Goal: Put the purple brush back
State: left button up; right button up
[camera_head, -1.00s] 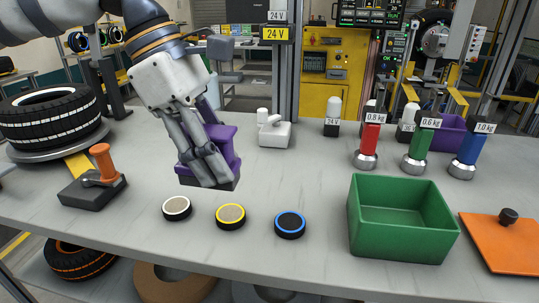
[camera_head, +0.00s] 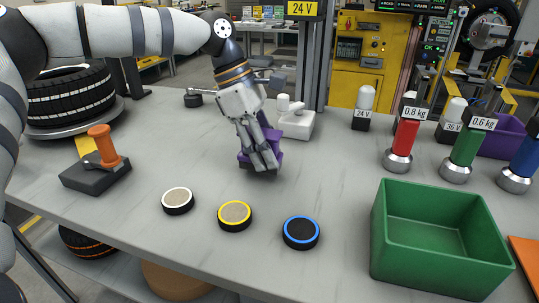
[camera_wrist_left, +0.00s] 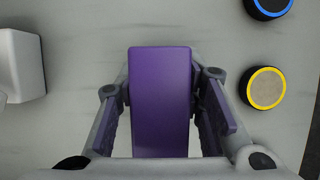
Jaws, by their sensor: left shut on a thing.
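My left gripper (camera_head: 262,166) is shut on the purple brush (camera_head: 245,160), a blocky purple piece with a dark underside. The gripper's fingers hide much of the brush in the head view. The brush is low over the grey table, behind the yellow-ringed puck and in front of the white handled object; I cannot tell whether it touches the table. In the left wrist view, the brush (camera_wrist_left: 160,100) shows as a long purple block between the two fingers of the gripper (camera_wrist_left: 160,125). My right gripper is in no view.
A white handled object (camera_head: 296,122) stands close behind the brush. White-ringed (camera_head: 178,200), yellow-ringed (camera_head: 235,214) and blue-ringed (camera_head: 301,232) pucks lie in front. An orange-handled tool (camera_head: 103,150) is at left; a green bin (camera_head: 440,225) and several weights are at right.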

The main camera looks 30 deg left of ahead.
pick_arm(q)
jog(key=shift+f, duration=0.6)
jog(key=shift+f, duration=0.15)
jog(key=o, duration=1)
jog(key=shift+o, duration=0.2)
jog(key=shift+r, duration=0.3)
jog(key=v, duration=1.1)
jog(key=shift+s+a+r, duration=0.1)
jog(key=shift+a+r, duration=0.15)
jog(key=shift+a, duration=0.05)
